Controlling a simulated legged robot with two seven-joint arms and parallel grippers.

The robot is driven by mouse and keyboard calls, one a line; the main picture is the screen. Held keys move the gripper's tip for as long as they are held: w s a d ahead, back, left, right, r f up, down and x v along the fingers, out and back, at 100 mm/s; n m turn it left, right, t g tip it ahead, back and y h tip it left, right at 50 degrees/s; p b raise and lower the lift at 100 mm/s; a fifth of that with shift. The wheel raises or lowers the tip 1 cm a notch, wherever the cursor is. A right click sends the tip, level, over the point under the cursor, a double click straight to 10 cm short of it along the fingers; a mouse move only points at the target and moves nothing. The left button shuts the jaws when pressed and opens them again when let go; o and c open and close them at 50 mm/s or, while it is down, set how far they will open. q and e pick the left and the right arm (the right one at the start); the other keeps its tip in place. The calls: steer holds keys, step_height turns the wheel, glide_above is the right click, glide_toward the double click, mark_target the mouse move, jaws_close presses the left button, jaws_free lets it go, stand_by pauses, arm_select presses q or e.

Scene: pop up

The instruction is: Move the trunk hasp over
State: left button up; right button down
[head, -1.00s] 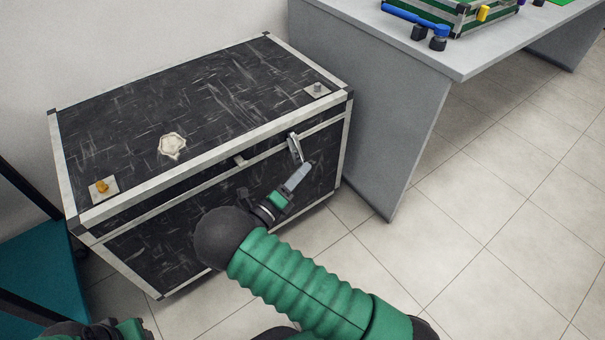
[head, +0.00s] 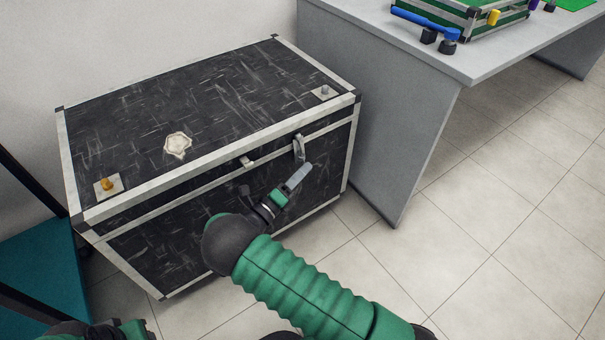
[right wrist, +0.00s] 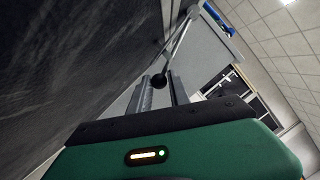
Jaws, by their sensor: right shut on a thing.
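The black trunk (head: 215,100) with pale metal edging stands against the wall in the head view. Its metal trunk hasp (head: 299,147) hangs on the right part of the front face. My right gripper (head: 299,176) is at the lower end of the hasp, in front of the trunk. In the right wrist view, my right gripper (right wrist: 161,92) is shut on the hasp's dark round knob, and the thin metal hasp (right wrist: 179,40) runs up from it. The exact contact is partly hidden in the head view. Only a piece of my left arm shows at the bottom left; its fingertips are out of view.
A small catch (head: 246,161) sits at the front middle of the trunk. A grey table (head: 380,110) stands close to the trunk's right side, bearing a green case (head: 475,14) and a blue-handled object (head: 425,18). A teal shelf (head: 40,270) is at the left. Tiled floor at the right is clear.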

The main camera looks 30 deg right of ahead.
steer(key=shift+a+f, duration=0.25)
steer(key=shift+f, duration=0.15)
steer(key=c, duration=2.2)
jaws_free()
steer(key=shift+w+f+b, duration=0.2)
steer(key=shift+w+b, duration=0.1)
steer(key=shift+w, duration=0.25)
steer(key=c, duration=2.2)
jaws_free()
steer(key=shift+w, duration=0.2)
steer(key=c, duration=2.2)
jaws_free()
steer(key=shift+a, duration=0.1)
steer(key=c, duration=2.2)
jaws_free()
steer(key=shift+w, duration=0.1)
steer(key=c, duration=1.1)
jaws_free()
steer(key=shift+r, duration=0.1)
